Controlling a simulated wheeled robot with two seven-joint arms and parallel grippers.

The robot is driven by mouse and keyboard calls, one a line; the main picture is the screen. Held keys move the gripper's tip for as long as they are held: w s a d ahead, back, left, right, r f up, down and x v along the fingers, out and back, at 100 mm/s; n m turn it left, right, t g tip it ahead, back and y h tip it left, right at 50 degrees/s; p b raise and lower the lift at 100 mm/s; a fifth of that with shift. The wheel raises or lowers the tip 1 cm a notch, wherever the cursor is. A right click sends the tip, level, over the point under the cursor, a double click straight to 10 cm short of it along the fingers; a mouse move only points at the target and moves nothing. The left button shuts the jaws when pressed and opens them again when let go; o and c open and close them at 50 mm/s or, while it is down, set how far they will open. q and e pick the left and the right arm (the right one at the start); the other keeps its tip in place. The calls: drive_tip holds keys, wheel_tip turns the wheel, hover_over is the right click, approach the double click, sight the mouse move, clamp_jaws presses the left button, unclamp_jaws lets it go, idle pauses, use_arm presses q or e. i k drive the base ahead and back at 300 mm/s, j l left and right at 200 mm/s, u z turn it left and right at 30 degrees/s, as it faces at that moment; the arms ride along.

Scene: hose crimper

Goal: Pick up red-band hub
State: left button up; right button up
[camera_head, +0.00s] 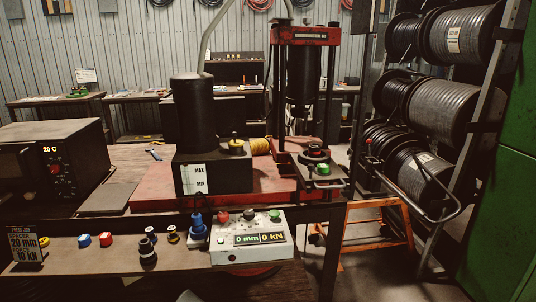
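No part is plainly readable as the red-band hub. A dark round part with some red (315,151) sits on the plate under the red-and-black press (306,75). It is too small to tell whether the red is a band on it. A short red cylinder (105,239) stands on the front shelf beside a blue one (84,240). To their right stand dark ringed parts (148,252) and a smaller dark part with pale yellowish bands (172,234); I see no clear red band on them. Neither of my grippers is in view.
A job sign (24,246) stands far left. An oven (50,165) is behind. Hose reels (462,35) fill the right rack.

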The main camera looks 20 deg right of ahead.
sight(313, 152)
drive_tip(key=l+u, duration=0.25)
drive_tip(key=u, duration=0.2)
drive_tip(key=i+l+u, duration=0.1)
drive_tip(key=l+u, duration=0.15)
drive_tip(key=u, duration=0.2)
drive_tip(key=l+u, duration=0.25)
drive_tip(key=u, duration=0.25)
drive_tip(key=k+l+u, duration=0.1)
drive_tip(key=u, duration=0.35)
drive_tip(key=l, duration=0.1)
